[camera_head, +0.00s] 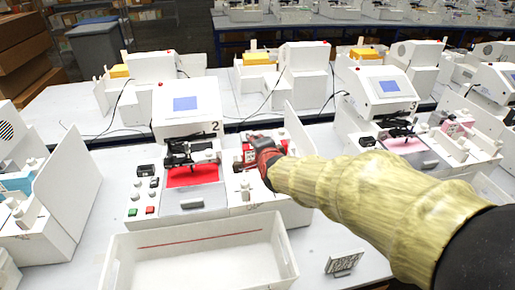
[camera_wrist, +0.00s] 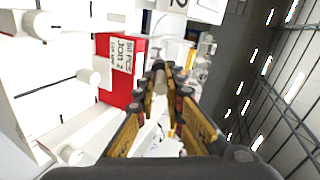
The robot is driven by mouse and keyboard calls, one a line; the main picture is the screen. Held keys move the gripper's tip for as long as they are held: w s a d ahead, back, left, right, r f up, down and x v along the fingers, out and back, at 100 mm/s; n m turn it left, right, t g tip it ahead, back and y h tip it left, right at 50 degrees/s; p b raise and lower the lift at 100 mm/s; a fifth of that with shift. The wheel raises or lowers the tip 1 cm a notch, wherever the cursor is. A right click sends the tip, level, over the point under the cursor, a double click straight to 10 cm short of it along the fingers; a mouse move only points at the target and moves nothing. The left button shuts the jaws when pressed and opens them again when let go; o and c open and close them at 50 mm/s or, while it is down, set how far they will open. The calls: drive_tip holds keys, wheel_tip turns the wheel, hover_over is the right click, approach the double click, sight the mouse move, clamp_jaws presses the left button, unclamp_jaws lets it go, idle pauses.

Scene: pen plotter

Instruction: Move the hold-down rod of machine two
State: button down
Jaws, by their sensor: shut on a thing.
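Machine two (camera_head: 188,125) stands in the middle of the head view, with a blue screen, a "2" label and a red sheet (camera_head: 192,176) under its black pen carriage. My gripper (camera_head: 266,160) is over the right part of this machine, beside a red box (camera_head: 244,152). In the wrist view, the red box (camera_wrist: 116,95) with white labels is left of the fingers. My gripper (camera_wrist: 168,88) is shut on a pale piece (camera_wrist: 160,108) between its fingers, which I take to be the hold-down rod. Its lower end is hidden by the fingers.
A white open tray (camera_head: 200,250) lies in front of machine two. A white upright panel (camera_head: 300,130) stands right behind my gripper. Machine three (camera_head: 385,95) is to the right. A small printed stand (camera_head: 343,263) is on the table. White pegs (camera_wrist: 75,153) show in the wrist view.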

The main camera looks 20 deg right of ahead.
drive_tip(key=shift+s+f+b, duration=0.1)
drive_tip(key=shift+f+b, duration=0.15)
drive_tip(key=shift+b, duration=0.2)
drive_tip(key=c, duration=1.8)
unclamp_jaws()
drive_tip(key=shift+c, duration=0.2)
drive_tip(key=v, duration=1.2)
